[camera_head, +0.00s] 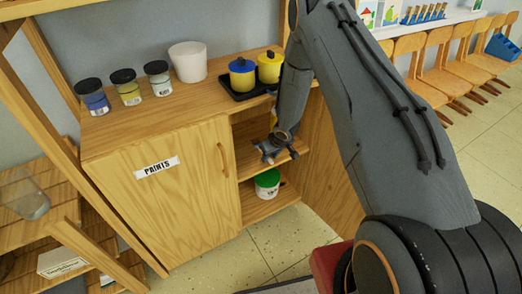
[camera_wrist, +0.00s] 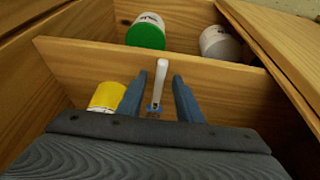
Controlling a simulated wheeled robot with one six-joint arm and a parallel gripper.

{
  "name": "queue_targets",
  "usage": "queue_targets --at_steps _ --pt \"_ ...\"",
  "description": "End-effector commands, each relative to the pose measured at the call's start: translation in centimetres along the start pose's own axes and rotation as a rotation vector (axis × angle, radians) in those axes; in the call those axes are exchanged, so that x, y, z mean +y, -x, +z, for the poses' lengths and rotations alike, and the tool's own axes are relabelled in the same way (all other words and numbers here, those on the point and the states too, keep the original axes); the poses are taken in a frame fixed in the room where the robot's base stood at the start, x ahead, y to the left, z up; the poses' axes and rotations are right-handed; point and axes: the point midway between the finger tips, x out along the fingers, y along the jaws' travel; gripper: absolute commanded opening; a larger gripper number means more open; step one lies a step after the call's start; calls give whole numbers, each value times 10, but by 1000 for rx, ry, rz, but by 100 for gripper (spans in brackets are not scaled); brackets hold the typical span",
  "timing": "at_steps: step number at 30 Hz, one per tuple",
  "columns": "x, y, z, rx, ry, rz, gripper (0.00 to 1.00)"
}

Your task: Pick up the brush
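The brush (camera_wrist: 160,82) has a white handle and shows in the wrist view between my two fingers, near the edge of the cabinet's middle shelf (camera_wrist: 90,58). My gripper (camera_wrist: 158,88) is open, with a finger on each side of the brush and a gap visible on both sides. The brush's lower end is partly hidden by my gripper body. In the head view my gripper (camera_head: 274,150) is at the open compartment of the wooden cabinet, by the middle shelf. I cannot make out the brush there.
A yellow container (camera_wrist: 107,97) is left of my fingers. A green-lidded tub (camera_head: 267,183) stands on the lower shelf, with a white container (camera_wrist: 219,43) near it.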

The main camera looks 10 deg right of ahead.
Motion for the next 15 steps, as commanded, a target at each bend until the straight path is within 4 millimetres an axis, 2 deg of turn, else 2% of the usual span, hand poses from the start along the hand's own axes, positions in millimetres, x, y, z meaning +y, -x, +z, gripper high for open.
queue_targets --at_steps 1,5,15 --pt "0 0 0 0 0 0 23" --pt "0 0 0 0 0 0 2" --pt "0 1 0 0 0 0 0"
